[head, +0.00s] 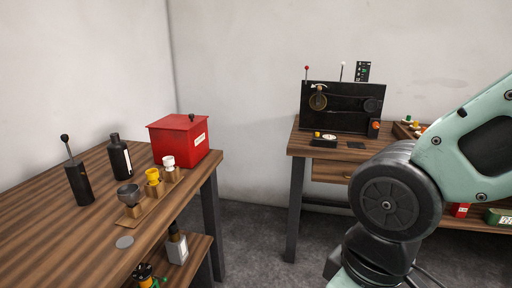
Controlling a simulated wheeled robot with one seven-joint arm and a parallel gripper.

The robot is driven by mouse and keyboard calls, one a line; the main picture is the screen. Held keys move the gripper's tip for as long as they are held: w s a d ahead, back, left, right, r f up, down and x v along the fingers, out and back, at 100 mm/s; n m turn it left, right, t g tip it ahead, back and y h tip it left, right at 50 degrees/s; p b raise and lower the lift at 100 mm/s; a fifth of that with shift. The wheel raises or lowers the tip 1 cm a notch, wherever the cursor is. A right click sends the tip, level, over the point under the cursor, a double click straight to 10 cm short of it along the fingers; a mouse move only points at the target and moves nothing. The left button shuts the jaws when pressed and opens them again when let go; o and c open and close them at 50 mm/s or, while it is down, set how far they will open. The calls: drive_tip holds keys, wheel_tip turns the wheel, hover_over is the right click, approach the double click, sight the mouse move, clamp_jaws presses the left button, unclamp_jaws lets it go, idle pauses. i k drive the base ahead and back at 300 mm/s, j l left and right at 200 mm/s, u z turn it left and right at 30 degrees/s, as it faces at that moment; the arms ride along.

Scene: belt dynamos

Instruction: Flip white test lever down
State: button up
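A thin lever with a white tip (343,65) stands upright at the top of a black panel machine (340,92) on the far wooden table. A similar lever with a red tip (306,69) stands upright at the panel's left end. The panel carries a brass round part (318,101) on its left and a dark wheel (371,105) on its right. My arm crosses the right side of the view, in front of the far table. My gripper is outside the picture.
The near-left wooden table (60,210) holds a red box (180,142), a black bottle (120,157), a black lever block (77,180) and small cups on a tray. Grey floor (255,220) is clear between the tables. Small parts lie before the panel.

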sight(343, 63)
drive_tip(key=i+l, duration=0.1)
drive_tip(key=l, duration=0.25)
drive_tip(key=i+l, duration=0.15)
drive_tip(key=l, duration=0.2)
drive_tip(key=i+l+z, duration=0.1)
drive_tip(key=l, duration=0.25)
drive_tip(key=i+l, duration=0.1)
drive_tip(key=l, duration=0.25)
